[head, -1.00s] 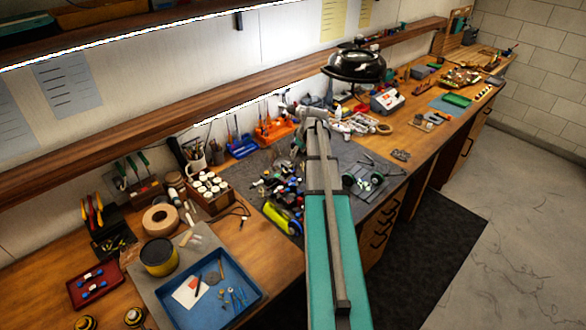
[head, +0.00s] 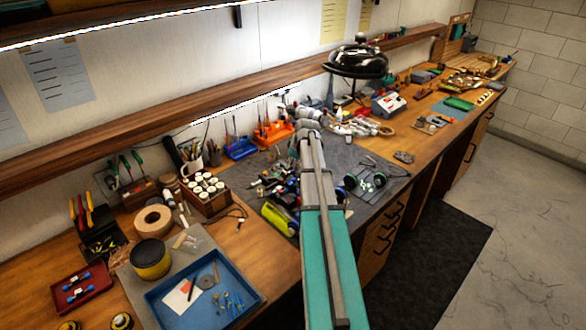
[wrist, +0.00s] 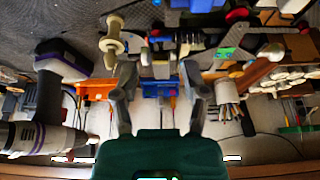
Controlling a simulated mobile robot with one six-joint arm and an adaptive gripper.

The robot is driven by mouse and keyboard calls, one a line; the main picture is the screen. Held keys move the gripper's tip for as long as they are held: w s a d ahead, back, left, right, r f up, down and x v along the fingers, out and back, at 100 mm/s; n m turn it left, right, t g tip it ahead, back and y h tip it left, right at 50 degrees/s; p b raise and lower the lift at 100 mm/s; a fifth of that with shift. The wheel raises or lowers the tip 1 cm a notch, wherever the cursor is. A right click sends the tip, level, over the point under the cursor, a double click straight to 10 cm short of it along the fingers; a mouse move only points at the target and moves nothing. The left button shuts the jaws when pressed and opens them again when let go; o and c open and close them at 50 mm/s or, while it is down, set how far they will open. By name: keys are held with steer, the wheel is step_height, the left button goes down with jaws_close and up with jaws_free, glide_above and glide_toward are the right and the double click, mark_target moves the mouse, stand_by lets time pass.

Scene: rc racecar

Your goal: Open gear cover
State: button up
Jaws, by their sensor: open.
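The racecar (head: 290,190), a cluster of dark, blue and red parts, sits on the grey mat, partly hidden behind my arm. In the wrist view, what looks like part of it (wrist: 225,53), with green, blue and red pieces, spans the top. I cannot single out the gear cover in either view. My gripper (wrist: 160,70) is open and empty, its two grey fingers spread below the car parts in the wrist picture. I cannot tell whether the fingers touch anything. In the head view my arm hides the gripper's fingers.
A yellow-green cylinder (head: 279,219) lies at the mat's near left. Green-hubbed wheel parts (head: 366,184) lie right of my arm. An orange bin (head: 273,133) and a blue bin (head: 240,148) stand at the back. A blue tray (head: 205,294) is at front left. A shelf runs above the bench.

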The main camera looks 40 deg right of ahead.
steer(key=shift+w+f+b, duration=0.2)
steer(key=shift+f+b, duration=0.15)
steer(key=shift+f, duration=0.2)
